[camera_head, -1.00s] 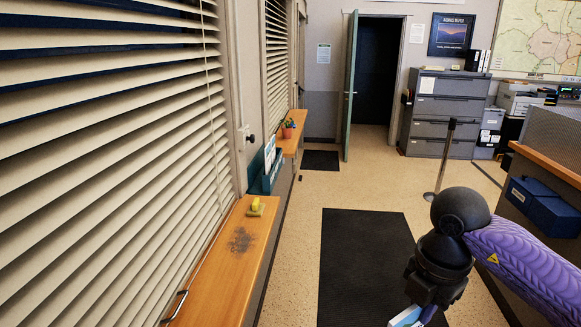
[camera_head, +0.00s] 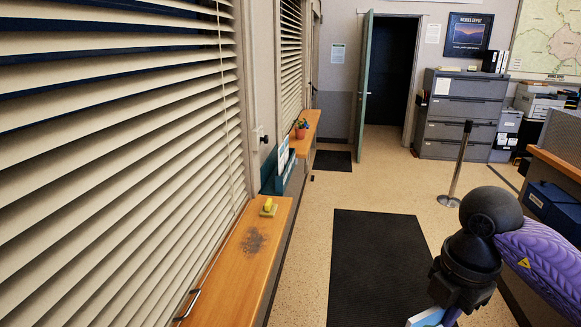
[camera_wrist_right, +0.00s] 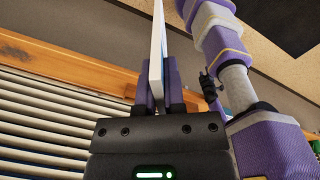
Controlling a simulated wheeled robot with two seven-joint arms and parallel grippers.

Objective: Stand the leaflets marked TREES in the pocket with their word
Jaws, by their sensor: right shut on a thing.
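My right gripper (camera_head: 448,317) is at the lower right of the head view, mostly cut off by the bottom edge. It is shut on a thin white and light-blue stack of leaflets (camera_head: 424,318). In the right wrist view the leaflets (camera_wrist_right: 157,50) stand edge-on between the two purple fingers of the gripper (camera_wrist_right: 158,92); their word is not visible. A dark teal holder (camera_head: 270,186) with white and teal cards (camera_head: 283,156) stands on the window side, ahead and left of the gripper and well apart from it. Its pocket words are too small to read. My left gripper is not in view.
A wooden ledge (camera_head: 232,285) runs under the blinds, with a yellow object (camera_head: 268,207), a dark smudge and a metal handle. A potted plant (camera_head: 301,128) stands farther along. A post (camera_head: 458,165) and counter (camera_head: 556,163) are right. The floor around the black mat (camera_head: 378,270) is clear.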

